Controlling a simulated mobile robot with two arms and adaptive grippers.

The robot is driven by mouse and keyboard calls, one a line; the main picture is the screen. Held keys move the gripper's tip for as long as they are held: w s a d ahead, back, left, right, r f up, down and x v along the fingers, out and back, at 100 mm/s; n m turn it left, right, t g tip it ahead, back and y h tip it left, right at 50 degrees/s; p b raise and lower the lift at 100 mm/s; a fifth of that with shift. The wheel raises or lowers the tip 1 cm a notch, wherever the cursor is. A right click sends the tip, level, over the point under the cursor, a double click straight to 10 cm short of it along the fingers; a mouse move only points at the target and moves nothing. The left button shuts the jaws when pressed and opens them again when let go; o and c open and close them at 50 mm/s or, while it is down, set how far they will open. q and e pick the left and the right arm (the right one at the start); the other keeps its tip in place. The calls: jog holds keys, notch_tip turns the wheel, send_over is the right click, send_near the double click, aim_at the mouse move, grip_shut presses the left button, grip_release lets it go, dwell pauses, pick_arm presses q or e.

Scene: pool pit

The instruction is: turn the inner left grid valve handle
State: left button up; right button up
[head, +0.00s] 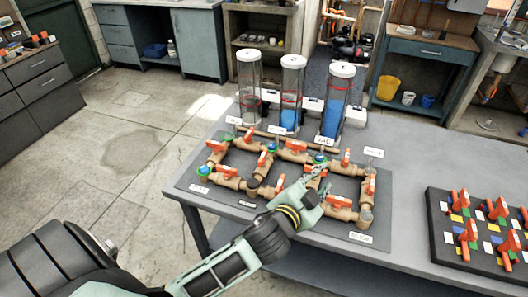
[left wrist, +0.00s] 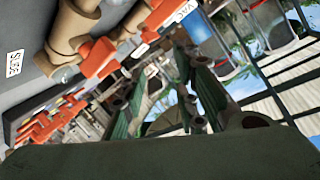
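The pipe grid (head: 254,190) of brown pipes with several orange valve handles lies on a dark board on the table. An orange handle (head: 280,183) stands just left of my left gripper (head: 318,178), near the middle of the grid. Another orange handle (head: 268,160) stands further left. No readable label tells which one is the inner left. My left gripper is over the grid's right half, its fingers apart in the left wrist view (left wrist: 165,95), with no handle visibly held. An orange handle (left wrist: 98,57) shows beside the fingers there. My right gripper is out of view.
Three clear cylinders with white lids, one of them the right cylinder (head: 335,105), stand behind the grid. A dark panel (head: 445,235) with more orange handles lies at the table's right. The grey table (head: 405,165) is bare between grid and panel.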

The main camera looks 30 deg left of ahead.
pick_arm(q)
jog(key=w+d+r+m+t+h, duration=0.3)
jog(key=w+d+r+m+h, duration=0.2)
jog(key=d+r+m, duration=0.3)
jog(key=d+r+m+g+h, duration=0.4)
jog(key=d+m+g+h, duration=0.45)
jog(key=m, duration=0.45)
jog(key=m+g+y, duration=0.5)
jog(key=g+y, duration=0.5)
jog(key=y, duration=0.4)
send_over(262, 156)
notch_tip(262, 156, down, 9)
jog(key=shift+r, duration=0.1)
jog(key=shift+s+a+f+p, duration=0.1)
jog(key=shift+f+p, duration=0.25)
notch_tip(262, 156, down, 6)
jog(key=shift+f+p, duration=0.1)
jog(key=shift+p, duration=0.75)
jog(key=shift+f, duration=0.45)
